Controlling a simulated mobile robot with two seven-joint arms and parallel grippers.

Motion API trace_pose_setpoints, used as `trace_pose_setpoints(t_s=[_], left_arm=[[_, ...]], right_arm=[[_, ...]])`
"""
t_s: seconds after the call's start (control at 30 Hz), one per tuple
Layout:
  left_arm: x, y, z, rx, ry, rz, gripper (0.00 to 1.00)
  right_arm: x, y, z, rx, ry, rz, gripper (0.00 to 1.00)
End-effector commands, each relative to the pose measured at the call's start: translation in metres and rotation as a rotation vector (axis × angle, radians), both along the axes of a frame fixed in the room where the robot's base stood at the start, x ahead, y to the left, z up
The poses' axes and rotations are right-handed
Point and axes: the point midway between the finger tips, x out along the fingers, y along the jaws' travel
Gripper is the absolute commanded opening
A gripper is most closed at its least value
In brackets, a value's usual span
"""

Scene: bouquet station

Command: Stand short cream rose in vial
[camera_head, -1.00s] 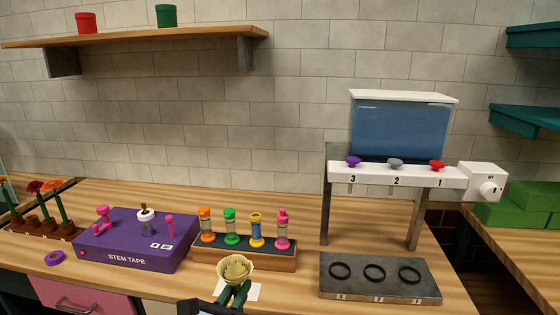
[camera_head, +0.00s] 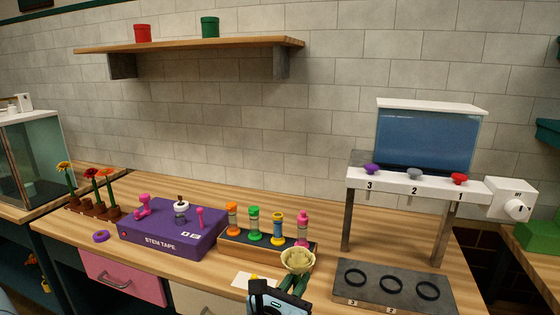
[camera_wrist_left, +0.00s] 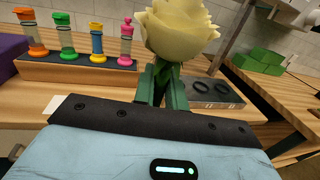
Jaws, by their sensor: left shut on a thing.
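The cream rose (camera_head: 298,260) is held upright by its stem in my left gripper (camera_head: 293,284), above the table's front part. In the left wrist view the bloom (camera_wrist_left: 180,28) stands above the shut green fingers (camera_wrist_left: 162,88), which hide most of the stem. A wooden rack (camera_head: 265,247) behind it holds several capped vials: orange (camera_head: 233,218), green (camera_head: 254,226), yellow-blue (camera_head: 277,228) and pink (camera_head: 302,229). The bloom is in front of the rack's right end. My right gripper is not in view.
A purple stem tape box (camera_head: 172,232) stands left of the rack. A dark slab with rings (camera_head: 380,288) lies right, under a dispenser with numbered taps (camera_head: 415,183). A white card (camera_head: 254,279) lies in front of the rack. Potted flowers (camera_head: 95,195) stand far left.

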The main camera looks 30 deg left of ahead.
Motion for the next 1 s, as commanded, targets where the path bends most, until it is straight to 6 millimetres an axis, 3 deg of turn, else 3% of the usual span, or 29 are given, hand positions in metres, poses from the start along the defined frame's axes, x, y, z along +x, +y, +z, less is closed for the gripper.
trace_pose_setpoints(t_s=[0.2, 0.5, 0.73, 1.0], left_arm=[[0.081, 0.049, 0.034, -0.002, -0.009, 0.155, 0.0], [0.166, 0.123, 0.108, -0.003, -0.007, 0.368, 0.0], [0.195, 0.161, 0.154, -0.002, -0.003, 0.467, 0.0], [0.202, 0.172, 0.167, 0.0, 0.0, 0.493, 0.0]], right_arm=[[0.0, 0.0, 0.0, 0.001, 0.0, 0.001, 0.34], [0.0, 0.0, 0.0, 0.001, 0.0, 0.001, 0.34], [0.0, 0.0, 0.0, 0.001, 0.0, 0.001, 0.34], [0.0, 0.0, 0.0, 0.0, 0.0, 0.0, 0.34]])
